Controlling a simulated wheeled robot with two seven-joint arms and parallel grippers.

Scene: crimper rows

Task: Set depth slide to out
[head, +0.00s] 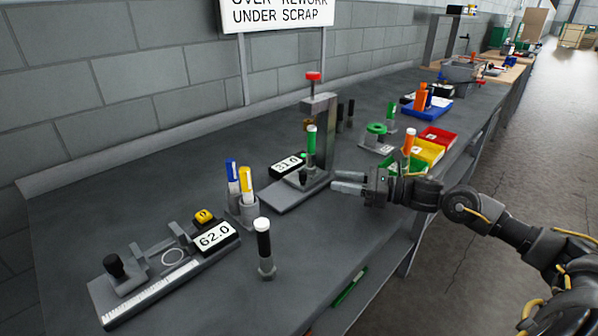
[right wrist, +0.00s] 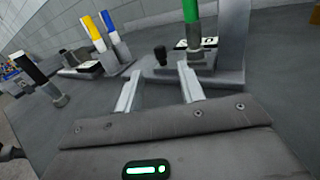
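No part carries a readable "depth slide" label. A press-like fixture (head: 318,135) with a red-topped knob (head: 313,76) stands mid-bench, a green-and-white handle at its front. A small dark knob (head: 303,177) sits low on its base (head: 290,194); what looks like this knob also shows in the right wrist view (right wrist: 160,54), beyond the fingertips. A display reading about 31.0 (head: 286,164) lies beside it. My right gripper (head: 335,182) is just right of the base, fingers apart and empty, pointing left; its fingers also show in the right wrist view (right wrist: 160,70). My left gripper is not in view.
A ruled gauge (head: 145,293) with a black knob (head: 115,266) and a 62.0 display (head: 214,236) lies front left. Blue and yellow markers (head: 239,180) and a white-and-black one (head: 264,246) stand between. Coloured bins (head: 437,137) are behind my right gripper. Bare bench (head: 325,235) lies in front.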

